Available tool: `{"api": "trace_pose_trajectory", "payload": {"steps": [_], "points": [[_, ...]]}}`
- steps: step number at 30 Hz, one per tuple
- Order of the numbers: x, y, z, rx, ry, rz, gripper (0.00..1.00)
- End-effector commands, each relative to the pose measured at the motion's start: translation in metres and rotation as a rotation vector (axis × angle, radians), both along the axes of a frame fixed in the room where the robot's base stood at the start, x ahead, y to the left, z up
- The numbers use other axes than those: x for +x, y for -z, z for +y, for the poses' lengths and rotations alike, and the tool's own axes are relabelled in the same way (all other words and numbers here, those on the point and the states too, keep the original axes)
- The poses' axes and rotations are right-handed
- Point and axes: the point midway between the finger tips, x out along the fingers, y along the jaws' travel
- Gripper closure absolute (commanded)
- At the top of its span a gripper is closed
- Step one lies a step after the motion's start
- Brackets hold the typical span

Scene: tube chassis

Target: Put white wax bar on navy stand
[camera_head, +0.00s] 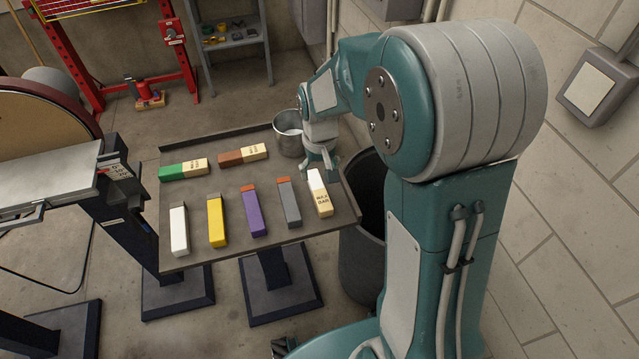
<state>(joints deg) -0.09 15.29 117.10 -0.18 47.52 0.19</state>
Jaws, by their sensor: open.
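The white wax bar (319,193), with a white end and a beige "WAX BAR" wrapper, lies near the right edge of the grey-brown tray top (215,267). My gripper (320,164) is open and just beyond the bar's white end, above the tray. Its fingers look empty; the exact gap to the bar is hard to tell. A dark navy pedestal (280,285) stands under the tray, and another dark navy stand (175,295) is to its left. I cannot tell which one is the named navy stand.
Green (183,170) and brown (242,155) wrapped bars lie at the back of the tray. White (179,230), yellow (216,220), purple (254,214) and grey (289,204) bars lie in front. A metal bucket (288,134) stands beside my gripper. A disc sander (45,180) is left.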

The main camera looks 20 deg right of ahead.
Motion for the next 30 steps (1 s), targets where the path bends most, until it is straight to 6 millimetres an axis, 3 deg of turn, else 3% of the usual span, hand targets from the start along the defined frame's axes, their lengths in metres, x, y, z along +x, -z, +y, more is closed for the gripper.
{"api": "trace_pose_trajectory", "payload": {"steps": [6, 14, 21, 30], "points": [[0.001, -0.039, 0.0, 0.0, 0.0, -0.002, 0.18], [-0.005, -0.061, 0.0, 0.0, 0.0, -0.017, 0.18], [-0.05, -0.109, 0.0, 0.001, 0.0, -0.137, 0.18], [-0.117, -0.149, 0.0, 0.001, 0.0, -0.303, 0.18]]}}
